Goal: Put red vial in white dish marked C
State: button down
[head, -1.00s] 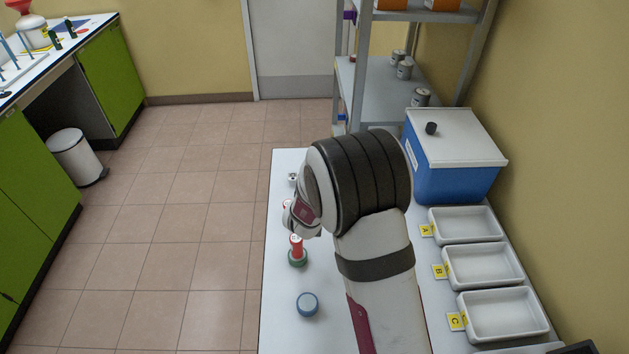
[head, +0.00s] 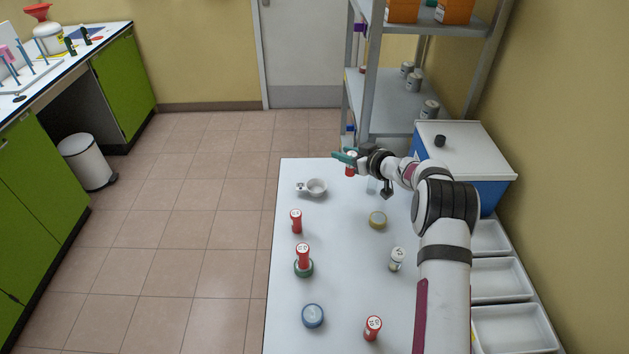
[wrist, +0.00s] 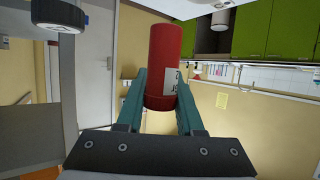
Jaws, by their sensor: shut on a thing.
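My gripper (head: 347,158) is above the far end of the white table, its teal fingers shut on a red vial (head: 350,170). In the wrist view the held red vial (wrist: 166,50) sits between both fingers, with part of a white label showing. More red vials stand on the table: one at left (head: 296,222), one on a green round piece (head: 303,257) and one near the front (head: 373,328). Three white dishes are at right, far (head: 490,238), middle (head: 500,280) and near (head: 513,332). The near one is dish C by the earlier frame; my arm now hides the labels.
A blue box with white lid (head: 465,145) stands behind the dishes. A metal shelf (head: 395,95) is beyond the table.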

jog(key=w+a+f, duration=0.1)
jog(key=a, duration=0.1)
jog(key=w+a+f, duration=0.1)
jog(key=a+f, duration=0.1)
jog(key=a, duration=0.1)
jog(key=w+a+f, duration=0.1)
jog(key=a+f, duration=0.1)
jog(key=a, duration=0.1)
jog(key=shift+w+a+f, duration=0.35)
jog(key=shift+a+f, duration=0.05)
jog(key=shift+f, duration=0.95)
jog(key=shift+a+f, duration=0.15)
jog(key=shift+f, duration=0.9)
jog(key=shift+f, duration=0.1)
jog(key=c, duration=0.5)
grip_release()
jog(key=shift+c, duration=0.2)
